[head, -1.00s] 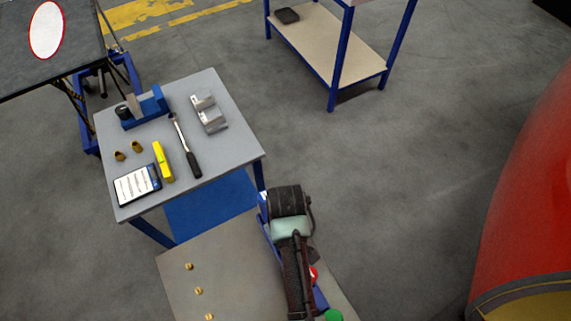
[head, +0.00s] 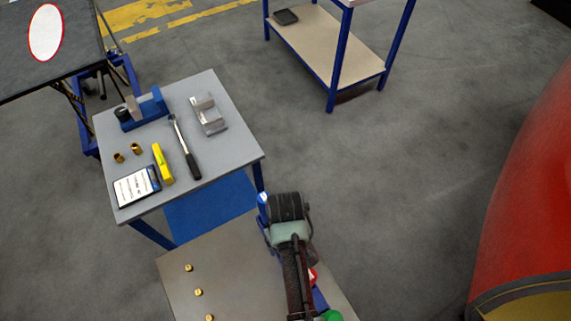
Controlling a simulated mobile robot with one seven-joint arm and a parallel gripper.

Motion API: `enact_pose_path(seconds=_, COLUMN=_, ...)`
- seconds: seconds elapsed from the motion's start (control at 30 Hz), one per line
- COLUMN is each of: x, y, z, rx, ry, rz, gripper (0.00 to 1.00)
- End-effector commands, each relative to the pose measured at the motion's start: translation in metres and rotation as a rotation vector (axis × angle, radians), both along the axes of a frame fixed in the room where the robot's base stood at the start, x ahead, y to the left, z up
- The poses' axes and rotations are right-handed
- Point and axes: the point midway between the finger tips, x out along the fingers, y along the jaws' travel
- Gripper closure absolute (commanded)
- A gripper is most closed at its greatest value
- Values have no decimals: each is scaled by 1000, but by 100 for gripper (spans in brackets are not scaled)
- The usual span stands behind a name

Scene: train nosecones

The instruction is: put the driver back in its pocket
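A long tool with a black handle and a bright metal shaft (head: 186,148) lies on the grey table (head: 225,150). It may be the driver, but I cannot be sure. I cannot make out a pocket for it. The dark end of my arm, with my gripper (head: 286,207), is near the table's front right corner, well apart from the long tool. The fingers cannot be made out, so I cannot tell whether they are open or hold anything.
The table also bears a blue vise-like fixture (head: 150,108), a grey metal block (head: 208,115), a yellow tool (head: 162,164), a labelled device (head: 136,186) and brass pieces (head: 137,148). A blue-framed shelf (head: 330,50) stands behind. A red nosecone (head: 535,200) is at right. Open floor lies between.

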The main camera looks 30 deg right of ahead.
Motion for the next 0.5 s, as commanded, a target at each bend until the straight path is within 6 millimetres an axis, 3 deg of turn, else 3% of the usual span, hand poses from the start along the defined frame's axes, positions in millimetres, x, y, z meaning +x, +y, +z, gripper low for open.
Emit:
enact_pose_path(seconds=0.23, x=1, y=0, z=15, rx=-1, ry=-3, rz=0, gripper=24)
enact_pose_path(seconds=0.5, x=1, y=0, z=66, rx=-2, ry=-5, rz=0, gripper=24)
